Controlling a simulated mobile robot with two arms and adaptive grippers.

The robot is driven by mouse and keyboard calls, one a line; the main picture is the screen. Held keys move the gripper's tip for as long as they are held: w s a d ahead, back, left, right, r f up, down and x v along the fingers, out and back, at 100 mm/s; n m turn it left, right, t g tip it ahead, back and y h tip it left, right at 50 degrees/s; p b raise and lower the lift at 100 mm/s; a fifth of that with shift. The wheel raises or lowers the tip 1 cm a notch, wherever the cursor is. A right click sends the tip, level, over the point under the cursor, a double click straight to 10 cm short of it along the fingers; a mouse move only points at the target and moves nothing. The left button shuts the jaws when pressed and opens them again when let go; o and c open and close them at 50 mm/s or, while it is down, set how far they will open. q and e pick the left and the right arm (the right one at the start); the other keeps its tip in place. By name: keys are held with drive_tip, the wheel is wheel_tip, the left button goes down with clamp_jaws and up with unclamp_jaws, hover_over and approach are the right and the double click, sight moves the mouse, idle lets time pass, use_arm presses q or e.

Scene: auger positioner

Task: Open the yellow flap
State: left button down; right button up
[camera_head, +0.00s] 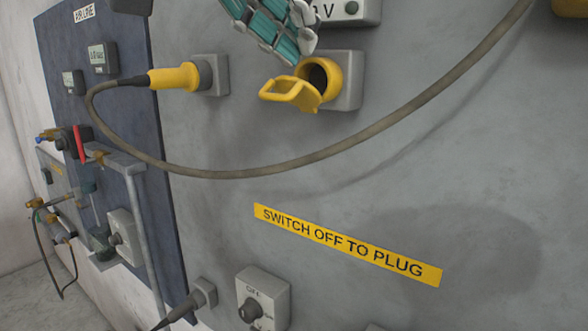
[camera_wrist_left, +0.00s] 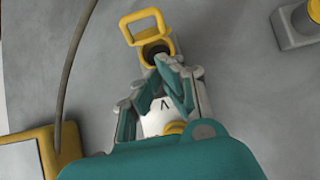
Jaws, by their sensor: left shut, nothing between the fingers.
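The yellow flap (camera_head: 306,98) stands open, swung out and down-left from the yellow round socket (camera_head: 330,76) on the grey wall. The socket's dark hole is uncovered. In the wrist view the flap (camera_wrist_left: 147,38) shows as a yellow loop beside the dark opening. My left gripper (camera_head: 292,48), teal and grey, is at the top of the head view, just above and left of the socket. Its fingers (camera_wrist_left: 168,68) are shut and empty, close to the socket in the wrist view. Whether they touch the socket or flap is unclear. My right gripper is not in view.
A yellow plug (camera_head: 174,77) sits in a socket at the left, its cable (camera_head: 290,163) looping below the flap. A voltage box (camera_head: 350,10) is just above. A blue panel with fittings (camera_head: 60,30) is far left.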

sight(292, 94)
use_arm(q)
drive_tip(key=shift+a+f+b, duration=0.1)
drive_tip(key=shift+f+b, duration=0.95)
drive_tip(key=shift+f, duration=0.7)
drive_tip(key=shift+f+b, duration=0.35)
drive_tip(key=shift+f, duration=0.3)
drive_tip(key=shift+f+b, duration=0.55)
drive_tip(key=shift+f, duration=0.25)
drive_tip(key=s+a, duration=0.4)
drive_tip(key=s, duration=0.2)
drive_tip(key=shift+s+a, duration=0.25)
drive_tip(key=shift+a, duration=0.05)
